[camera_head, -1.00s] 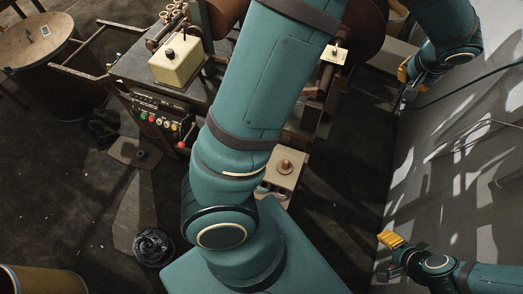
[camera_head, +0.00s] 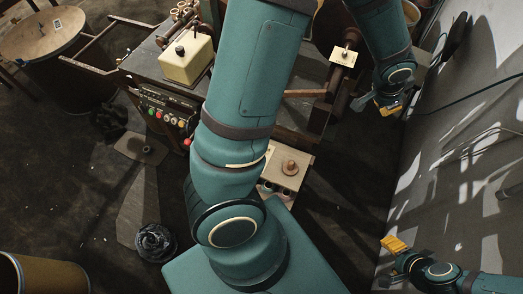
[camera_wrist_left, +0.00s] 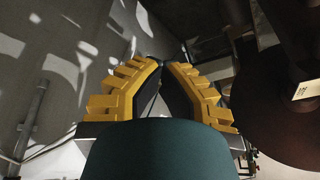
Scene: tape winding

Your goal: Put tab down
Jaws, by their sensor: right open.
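My right gripper (camera_head: 388,258) is at the lower right in the head view, open and empty beside the grey wall. My left gripper (camera_head: 390,108) is at the upper right, small and dark there, near the machine's right side. In the left wrist view its yellow fingers (camera_wrist_left: 162,66) converge until their tips nearly meet. I see no tab between them, though something thin could be hidden there. A small pale tag (camera_wrist_left: 302,91) shows on a dark brown disc (camera_wrist_left: 285,120) at the right; I cannot tell if it is the tab.
The machine bench (camera_head: 150,65) carries a cream box (camera_head: 187,58) and coloured buttons (camera_head: 170,118). A cream block with a brown knob (camera_head: 290,168) stands in front. The grey wall (camera_head: 450,180) bounds the right side.

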